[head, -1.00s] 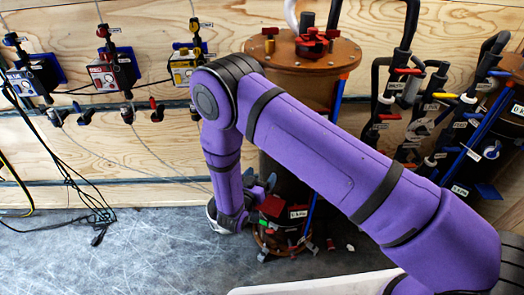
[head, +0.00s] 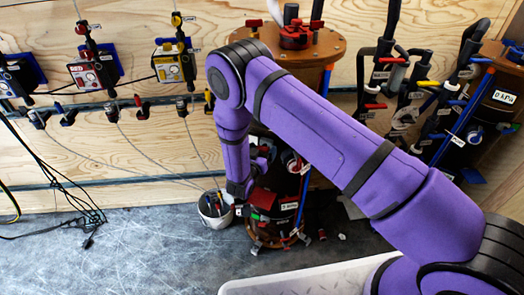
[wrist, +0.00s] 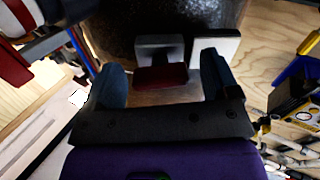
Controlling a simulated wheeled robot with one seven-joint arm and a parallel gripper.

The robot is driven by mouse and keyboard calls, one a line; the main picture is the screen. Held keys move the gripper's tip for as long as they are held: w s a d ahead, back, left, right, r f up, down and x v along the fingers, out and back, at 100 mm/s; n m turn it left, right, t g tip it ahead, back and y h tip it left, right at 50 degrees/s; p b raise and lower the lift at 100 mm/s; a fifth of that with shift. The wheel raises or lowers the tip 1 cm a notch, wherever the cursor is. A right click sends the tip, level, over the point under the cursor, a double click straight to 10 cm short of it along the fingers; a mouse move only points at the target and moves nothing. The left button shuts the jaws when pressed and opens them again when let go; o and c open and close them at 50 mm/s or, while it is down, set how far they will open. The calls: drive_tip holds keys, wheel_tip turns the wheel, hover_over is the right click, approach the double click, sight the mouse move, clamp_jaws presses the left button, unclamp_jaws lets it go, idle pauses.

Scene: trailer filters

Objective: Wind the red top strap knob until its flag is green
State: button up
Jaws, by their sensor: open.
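My gripper (wrist: 162,68) is open, its two blue fingers apart. In the wrist view a dark red block (wrist: 160,77), probably the strap knob, lies between the fingers, below a grey block (wrist: 160,46). I see no clear grip or contact. A white plate (wrist: 216,46) is beside it, against the dark vessel wall (wrist: 125,18). In the head view the red part (head: 263,198) is low on the filter vessel (head: 314,47), beside a white label (head: 289,205). A small green patch shows near it; I cannot tell whether it is the flag. My arm hides much of the vessel.
Wall gauges (head: 171,66) with hoses hang at upper left. A white bucket (head: 215,210) stands left of the vessel's foot. Dark pipes with coloured handles (head: 380,75) stand at right.

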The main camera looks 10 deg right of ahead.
drive_tip(key=shift+c, duration=0.2)
drive_tip(key=c, duration=0.9)
drive_tip(key=shift+s+n, duration=0.1)
drive_tip(key=shift+n, duration=2.8)
drive_tip(key=o, duration=0.9)
drive_tip(key=shift+o, duration=0.2)
